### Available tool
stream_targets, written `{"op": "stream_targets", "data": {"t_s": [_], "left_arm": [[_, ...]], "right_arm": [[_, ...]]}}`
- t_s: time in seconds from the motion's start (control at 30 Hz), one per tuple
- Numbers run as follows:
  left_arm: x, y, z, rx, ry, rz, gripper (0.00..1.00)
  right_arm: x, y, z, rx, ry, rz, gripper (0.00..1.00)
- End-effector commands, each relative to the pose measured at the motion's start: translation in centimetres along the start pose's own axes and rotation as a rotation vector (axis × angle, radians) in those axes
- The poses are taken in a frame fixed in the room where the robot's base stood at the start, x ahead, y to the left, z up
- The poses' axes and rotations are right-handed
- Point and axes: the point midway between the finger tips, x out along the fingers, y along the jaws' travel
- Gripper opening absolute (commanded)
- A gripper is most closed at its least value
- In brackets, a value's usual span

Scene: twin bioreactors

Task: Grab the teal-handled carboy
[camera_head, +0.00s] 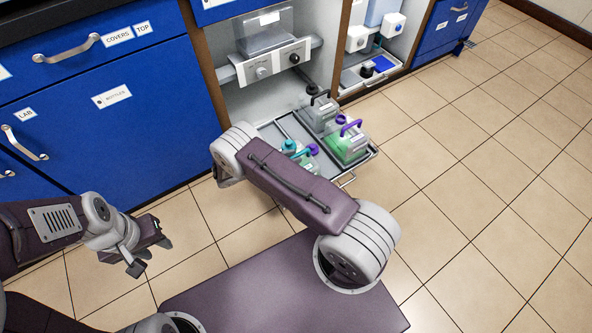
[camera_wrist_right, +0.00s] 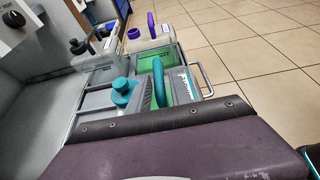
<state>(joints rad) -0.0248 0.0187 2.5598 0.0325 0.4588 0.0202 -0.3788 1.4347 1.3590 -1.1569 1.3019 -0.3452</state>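The teal-handled carboy stands on a pull-out tray (camera_head: 362,164) at the foot of the bench. Its teal handle (camera_head: 304,152) shows in the head view, with the rest partly hidden by my right arm. In the right wrist view, the teal handle (camera_wrist_right: 158,82) rises ahead of the dark purple body at the bottom, beside the round teal cap (camera_wrist_right: 122,92). My right gripper's fingers are hidden in both views; I see no contact with the handle. My left gripper (camera_head: 151,256) is open and empty over the floor at the left, well away from the carboy.
A purple-handled carboy (camera_head: 347,149) with green liquid and a grey, dark-handled carboy (camera_head: 321,114) share the tray. A metal pull handle (camera_head: 347,180) is at the tray's front. Blue cabinets (camera_head: 110,120) stand at the left. The tiled floor (camera_head: 480,180) at the right is clear.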

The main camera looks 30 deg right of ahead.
Motion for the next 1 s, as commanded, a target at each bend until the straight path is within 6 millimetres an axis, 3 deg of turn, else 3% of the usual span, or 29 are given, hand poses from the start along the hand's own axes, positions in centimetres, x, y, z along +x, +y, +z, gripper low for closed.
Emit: {"op": "stream_targets", "data": {"t_s": [0.23, 0.4, 0.5, 0.77, 0.87, 1.0], "left_arm": [[0.9, 0.0, 0.1, 0.0, 0.0, 0.0, 0.36], [3.7, -0.1, 0.4, 0.0, -0.001, 0.0, 0.36], [4.0, -0.1, 0.4, 0.0, -0.001, 0.0, 0.36], [3.8, -0.1, 0.4, 0.0, 0.0, 0.0, 0.36], [3.8, -0.1, 0.4, 0.0, 0.0, 0.0, 0.36], [3.8, -0.1, 0.4, 0.0, 0.0, 0.0, 0.36]], "right_arm": [[1.5, 0.0, -0.1, 0.001, 0.001, 0.0, 0.25], [4.8, 0.1, -0.6, 0.001, 0.001, -0.003, 0.25], [6.0, 0.2, -0.2, 0.001, 0.001, -0.002, 0.25], [6.3, 0.2, 0.1, 0.001, 0.001, 0.001, 0.25], [6.3, 0.2, 0.1, 0.001, 0.001, 0.001, 0.0], [6.3, 0.2, 0.1, 0.0, 0.001, 0.001, 0.0]]}}
